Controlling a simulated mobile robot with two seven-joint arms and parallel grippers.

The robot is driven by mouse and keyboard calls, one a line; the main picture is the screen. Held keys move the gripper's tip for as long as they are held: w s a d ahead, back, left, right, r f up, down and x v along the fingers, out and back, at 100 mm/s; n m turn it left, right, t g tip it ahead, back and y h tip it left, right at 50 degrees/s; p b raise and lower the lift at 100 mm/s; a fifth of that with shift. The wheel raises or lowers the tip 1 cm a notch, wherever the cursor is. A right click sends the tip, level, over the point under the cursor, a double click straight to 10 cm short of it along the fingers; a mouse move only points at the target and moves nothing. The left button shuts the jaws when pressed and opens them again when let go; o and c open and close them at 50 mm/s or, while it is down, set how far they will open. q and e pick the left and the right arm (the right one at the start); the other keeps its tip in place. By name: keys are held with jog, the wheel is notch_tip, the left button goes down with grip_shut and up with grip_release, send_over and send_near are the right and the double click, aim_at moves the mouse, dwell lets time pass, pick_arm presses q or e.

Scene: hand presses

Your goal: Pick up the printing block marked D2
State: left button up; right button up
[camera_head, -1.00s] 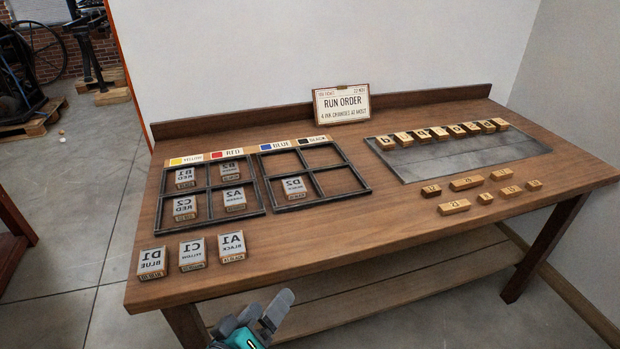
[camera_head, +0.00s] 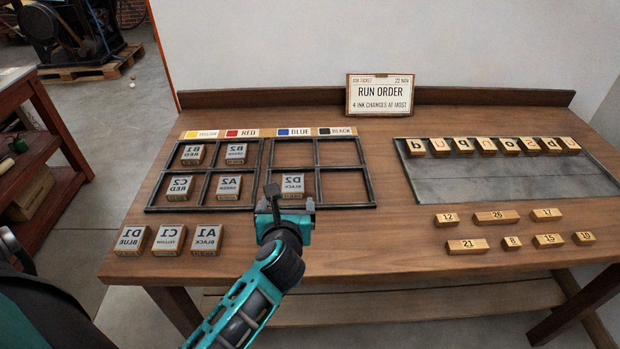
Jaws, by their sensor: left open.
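The printing block marked D2 (camera_head: 292,184) lies in the near left compartment of the right-hand divided frame (camera_head: 345,207). Its mirrored label faces up, with a smaller line that reads black. My left gripper (camera_head: 290,200) is open, just in front of the block at the frame's near edge. Its fingers point away from me, and part of the block's near side is close behind them. I cannot tell whether they touch it. My right gripper is not in view.
The left-hand frame (camera_head: 149,207) holds B1, B2, C2 (camera_head: 181,188) and A2 (camera_head: 228,187). Blocks D1 (camera_head: 132,240), C1 (camera_head: 169,239) and A1 (camera_head: 206,239) lie at the table's front left. Numbered wooden pieces and a grey tray (camera_head: 470,185) occupy the right.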

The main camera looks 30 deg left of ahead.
pick_arm(q)
jog(key=shift+w+f, duration=0.15)
jog(key=shift+w, duration=0.1)
send_near(293, 184)
jog(key=x, duration=0.4)
jog(key=shift+s+a, duration=0.15)
jog(key=shift+a, duration=0.15)
jog(key=shift+d+x, duration=0.15)
jog(key=shift+x, duration=1.1)
jog(key=shift+d+x, duration=0.15)
jog(key=shift+x, duration=1.15)
jog(key=c, duration=1.1)
